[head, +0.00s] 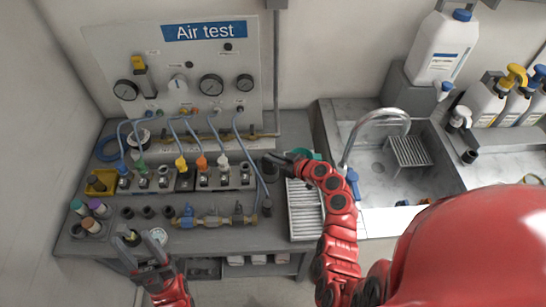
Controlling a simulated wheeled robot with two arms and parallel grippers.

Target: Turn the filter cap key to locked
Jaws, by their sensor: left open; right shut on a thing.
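My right gripper (276,158) is shut at a dark round part (268,166) at the right end of the bench fittings, which I take to be the filter cap key. The fingers hide much of it, so I cannot tell its turn angle or any lock mark. My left gripper (141,242) is open and empty at the front left edge of the bench. A pale gauge or dial and a small dark item with a yellow-green part lie near its fingers.
The Air test panel (204,62) with gauges and hoses stands behind the bench. A row of coloured fittings (202,164) and a brass pipe assembly (213,220) lie left of my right gripper. A ribbed white tray (303,208) and a sink (385,160) are to the right.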

